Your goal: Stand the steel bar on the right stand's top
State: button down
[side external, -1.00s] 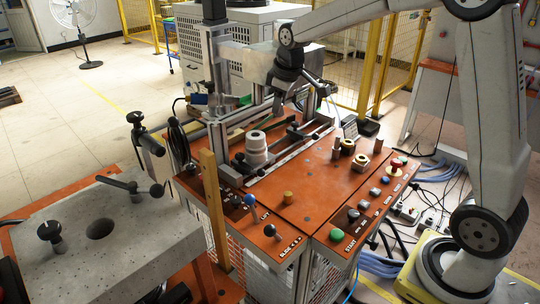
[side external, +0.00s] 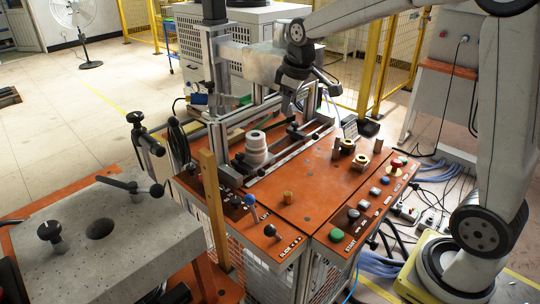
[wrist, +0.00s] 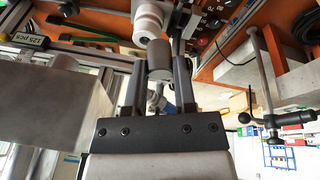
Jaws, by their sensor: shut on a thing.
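The steel bar (wrist: 159,60) is a short grey cylinder between the fingertips of my gripper (wrist: 158,78) in the wrist view. My gripper is shut on it. In the side view my gripper (side external: 288,106) hangs above the back of the orange bench; the bar is too small to make out there. A white stepped stand (side external: 257,150) stands on the bench to the left of and nearer than my gripper. A white round piece (wrist: 150,22), probably that stand, shows beyond the bar in the wrist view. I cannot clearly pick out a second stand.
A large metal block (side external: 246,60) and aluminium frame rise close beside my gripper. A dark slide rail (side external: 305,138) crosses the bench. Open bench (side external: 308,180) lies between.

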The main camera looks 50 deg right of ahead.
jog(key=shift+f, duration=0.1)
jog(key=shift+s+f, duration=0.25)
jog(key=shift+f, duration=0.35)
jog(key=s+f+y, duration=0.1)
jog(key=s+f, duration=0.8)
jog(key=f, duration=0.5)
jog(key=shift+d+y, duration=0.4)
jog(key=shift+d, duration=0.05)
jog(key=shift+f, duration=0.1)
jog(key=w+a+f, duration=0.1)
jog(key=w, duration=0.2)
jog(key=w+a+f, duration=0.1)
jog(key=w+f, duration=0.1)
jog(key=w, duration=0.1)
jog(key=w+a+f, duration=0.1)
jog(key=w+f, duration=0.1)
jog(key=w, duration=0.2)
jog(key=shift+w+a+f, duration=0.1)
jog(key=shift+a+f, duration=0.05)
jog(key=shift+f, duration=0.1)
